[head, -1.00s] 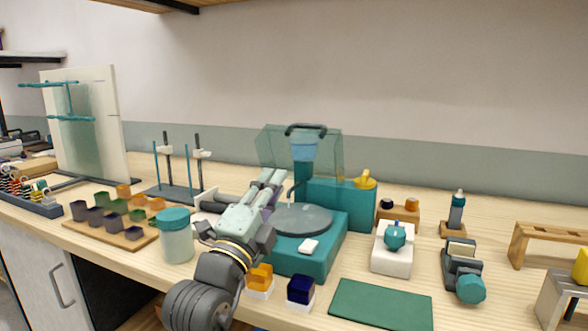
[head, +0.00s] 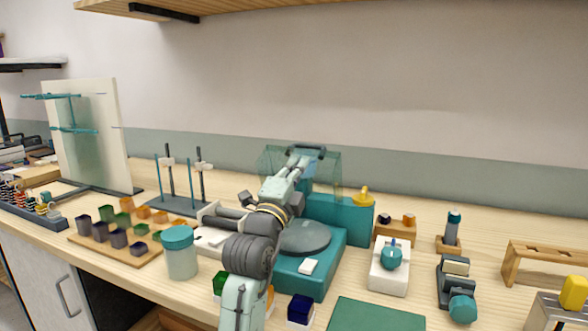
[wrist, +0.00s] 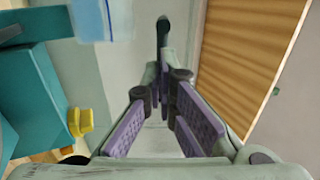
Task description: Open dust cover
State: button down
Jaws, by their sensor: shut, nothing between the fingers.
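The dust cover (head: 332,180) is a clear teal-tinted box standing raised at the back of the teal device (head: 338,216), above the device's rear block. A dark handle bar (head: 320,149) runs along its top. The round grey plate (head: 305,237) in front is uncovered. My gripper (head: 304,157) is shut and empty, stretched up close to the handle. In the wrist view, its purple-padded fingers (wrist: 163,82) converge, and a dark bar (wrist: 163,32), apparently the handle, is just beyond their tips. I cannot tell whether they touch it.
A lidded jar (head: 181,252) and a tray of small coloured cups (head: 82,241) stand to the left. A white box with a teal knob (head: 388,276), a yellow knob (head: 363,193) and a green mat (head: 375,316) are to the right. A wooden shelf (head: 250,5) overhangs above.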

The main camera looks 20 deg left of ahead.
jog(key=w, duration=0.1)
jog(key=w+r+g, duration=0.1)
jog(key=shift+w+r+g+p, duration=0.2)
jog(key=shift+w+g+p, duration=0.1)
jog(key=shift+p, duration=0.1)
jog(key=shift+w+r, duration=0.1)
jog(key=shift+w, duration=0.3)
jog(key=shift+r, duration=0.1)
jog(key=shift+s, duration=0.1)
